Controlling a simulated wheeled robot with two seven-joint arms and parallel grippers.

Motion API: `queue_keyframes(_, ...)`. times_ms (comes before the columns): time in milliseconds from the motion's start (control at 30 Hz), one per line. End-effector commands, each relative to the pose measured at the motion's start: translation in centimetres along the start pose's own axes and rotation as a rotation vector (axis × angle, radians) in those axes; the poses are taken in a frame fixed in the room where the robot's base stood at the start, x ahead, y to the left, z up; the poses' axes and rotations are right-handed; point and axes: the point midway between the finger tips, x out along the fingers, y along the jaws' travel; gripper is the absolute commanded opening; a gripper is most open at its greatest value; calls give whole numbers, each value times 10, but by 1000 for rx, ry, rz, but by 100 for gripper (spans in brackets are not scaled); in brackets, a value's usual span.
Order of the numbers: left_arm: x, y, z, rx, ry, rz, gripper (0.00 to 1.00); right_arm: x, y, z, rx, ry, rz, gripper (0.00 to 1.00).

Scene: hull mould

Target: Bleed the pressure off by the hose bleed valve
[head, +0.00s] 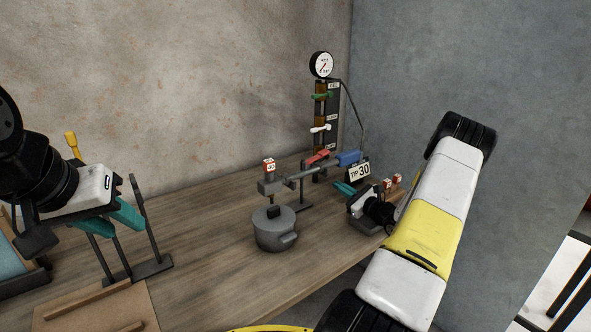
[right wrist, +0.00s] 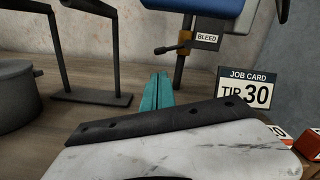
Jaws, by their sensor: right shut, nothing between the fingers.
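The bleed valve has a small dark lever with a brown knob (right wrist: 162,49) beside a plate marked BLEED (right wrist: 207,38), below a blue body (right wrist: 205,6). In the head view the blue body (head: 349,158) sits near the wall corner; the lever is too small to make out there. My right gripper (head: 345,188) is shut and empty, its teal fingers (right wrist: 158,90) pointing toward the valve, below the lever and apart from it in the picture. My left gripper (head: 116,218) looks open and empty at the far left. A pressure gauge (head: 321,65) with a red needle tops the valve board.
Green (head: 321,96) and white (head: 320,129) valve handles are on the board. A grey pot (head: 274,232) stands under a beam carrying a box marked 40 (head: 268,166). A job card (head: 360,172) reads TIP 30. Small red-and-white boxes (right wrist: 307,144) lie right of my right gripper.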

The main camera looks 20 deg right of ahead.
Motion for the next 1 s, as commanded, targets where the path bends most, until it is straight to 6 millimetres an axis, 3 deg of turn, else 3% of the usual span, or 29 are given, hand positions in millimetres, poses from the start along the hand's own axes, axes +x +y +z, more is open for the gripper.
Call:
queue_keyframes(267,0,0,0,0,0,0,36,8,0,-2,4,-1,-4,0)
queue_keyframes(700,0,0,0,0,0,0,36,81,-1,-2,4,-1,-4,0)
queue_keyframes(1000,0,0,0,0,0,0,36,99,-1,-2,3,1,-5,0)
